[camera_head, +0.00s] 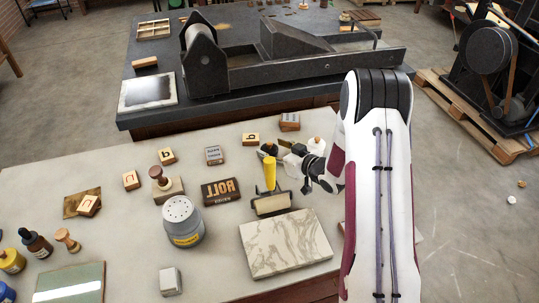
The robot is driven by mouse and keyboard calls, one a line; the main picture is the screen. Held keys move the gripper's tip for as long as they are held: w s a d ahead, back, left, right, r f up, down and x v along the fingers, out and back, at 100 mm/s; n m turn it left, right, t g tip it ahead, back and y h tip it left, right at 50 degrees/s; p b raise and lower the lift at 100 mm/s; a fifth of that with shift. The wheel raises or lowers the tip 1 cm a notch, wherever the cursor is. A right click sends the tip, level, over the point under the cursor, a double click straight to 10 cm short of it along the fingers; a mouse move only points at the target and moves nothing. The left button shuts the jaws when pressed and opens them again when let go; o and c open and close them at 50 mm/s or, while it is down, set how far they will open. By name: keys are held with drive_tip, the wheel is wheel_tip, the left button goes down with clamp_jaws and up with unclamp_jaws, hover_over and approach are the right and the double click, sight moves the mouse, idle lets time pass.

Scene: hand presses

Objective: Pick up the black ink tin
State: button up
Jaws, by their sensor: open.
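My gripper (292,160) reaches in from the right over the back middle of the near table, open and pointing left. A small dark round thing (267,150), which may be the black ink tin, stands just left of the fingers. The yellow roller handle partly covers it, and its label cannot be read. I see nothing held between the fingers. Whether the fingers touch the dark thing cannot be told.
A brayer with a yellow handle (270,174) stands close in front of the gripper. Several letter blocks and bottles are at left. A press (290,72) stands behind.

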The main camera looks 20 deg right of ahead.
sight(272, 150)
drive_tip(key=shift+w+a+f, duration=0.15)
drive_tip(key=shift+w+a, duration=0.05)
drive_tip(key=shift+w, duration=0.1)
drive_tip(key=c, duration=1.3)
drive_tip(key=shift+o, duration=0.2)
drive_tip(key=shift+r, duration=0.2)
wheel_tip(272, 150, up, 10)
drive_tip(key=shift+f, duration=0.15)
idle(0.4)
